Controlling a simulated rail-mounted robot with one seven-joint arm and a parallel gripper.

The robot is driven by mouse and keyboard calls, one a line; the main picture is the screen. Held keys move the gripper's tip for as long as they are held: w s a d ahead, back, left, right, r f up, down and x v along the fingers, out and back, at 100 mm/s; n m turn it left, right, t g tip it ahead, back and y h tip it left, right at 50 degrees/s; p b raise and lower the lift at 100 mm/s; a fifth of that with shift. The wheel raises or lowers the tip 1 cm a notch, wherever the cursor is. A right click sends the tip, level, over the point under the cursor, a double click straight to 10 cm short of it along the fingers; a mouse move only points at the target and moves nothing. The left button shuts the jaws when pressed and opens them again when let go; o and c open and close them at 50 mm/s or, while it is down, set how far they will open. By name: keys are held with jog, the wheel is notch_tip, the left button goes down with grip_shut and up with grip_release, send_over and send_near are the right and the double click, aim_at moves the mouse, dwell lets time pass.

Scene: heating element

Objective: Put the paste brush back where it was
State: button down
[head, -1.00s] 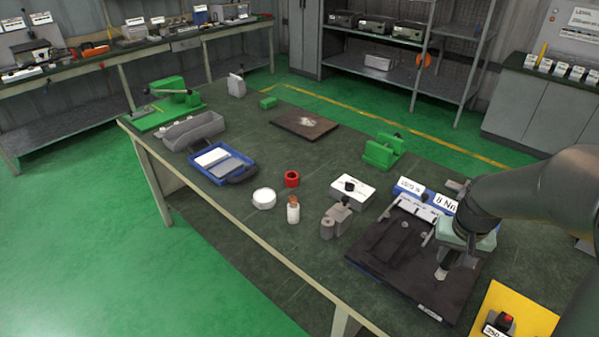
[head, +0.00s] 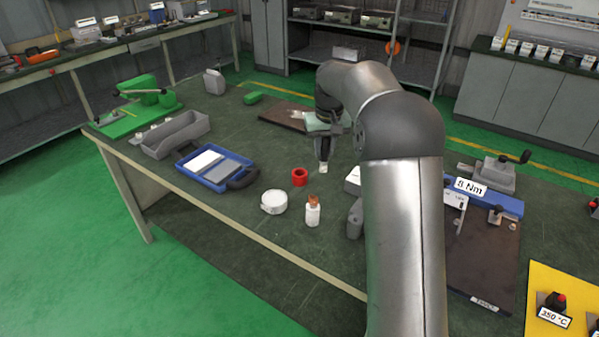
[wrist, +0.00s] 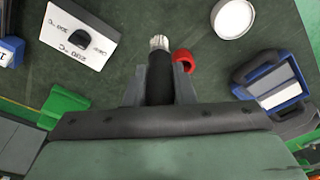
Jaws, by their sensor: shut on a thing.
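My gripper (head: 323,143) is shut on the paste brush (head: 323,167) and holds it above the middle of the bench, pointing down. In the wrist view, the brush's black handle (wrist: 159,78) lies between the two fingers, with pale bristles at its tip. A red ring-shaped holder (head: 299,177) stands on the bench just left of the brush in the head view. In the wrist view the red holder (wrist: 183,60) is right beside the brush, partly hidden by a finger. The brush appears apart from it; its exact height cannot be told.
A white round jar (head: 274,202) and a white bottle with a brown top (head: 313,215) stand nearby. A blue tray (head: 216,168) lies left. A white box with a black knob (wrist: 78,38) is near the gripper. My arm hides part of the bench's right half.

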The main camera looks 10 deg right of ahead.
jog(key=shift+w+a+f+p, duration=0.8)
jog(key=shift+w+f, duration=0.95)
jog(key=shift+f, duration=0.25)
jog(key=shift+w+a+f+p, duration=0.65)
jog(key=shift+w+a+f, duration=0.2)
jog(key=shift+w+f, duration=1.05)
jog(key=shift+w+a+f+p, duration=0.8)
jog(key=shift+w+f, duration=0.85)
jog(key=shift+f, duration=0.4)
jog(key=shift+f, duration=0.2)
jog(key=c, duration=1.2)
grip_release()
jog(key=shift+r, duration=0.1)
